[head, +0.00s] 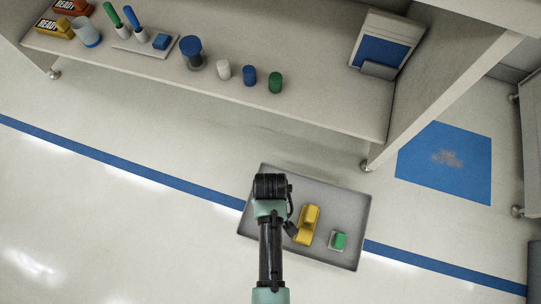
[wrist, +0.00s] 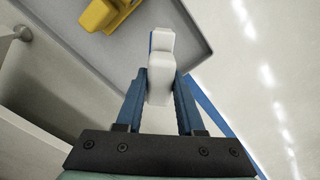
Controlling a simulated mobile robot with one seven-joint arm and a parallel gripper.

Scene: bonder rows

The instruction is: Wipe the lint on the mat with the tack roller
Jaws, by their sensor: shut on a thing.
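The blue mat (head: 418,170) lies on the floor at the right of the head view, with a greyish patch of lint (head: 447,158) near its middle. In the wrist view my gripper (wrist: 161,82) is shut on a white-handled tool (wrist: 160,45) with a blue strip along its left side. It looks to be the tack roller, but its working end is hidden. My gripper is over the left part of a grey tray (head: 345,258), well left of the mat. In the head view the fingers and the held tool are hidden under my wrist.
The tray holds a yellow tool (head: 306,225) and a green block on a grey base (head: 338,241). A long shelf (head: 320,105) behind carries cups, jars and handled brushes. Its end panel and foot stand between tray and mat. Open floor lies at the left.

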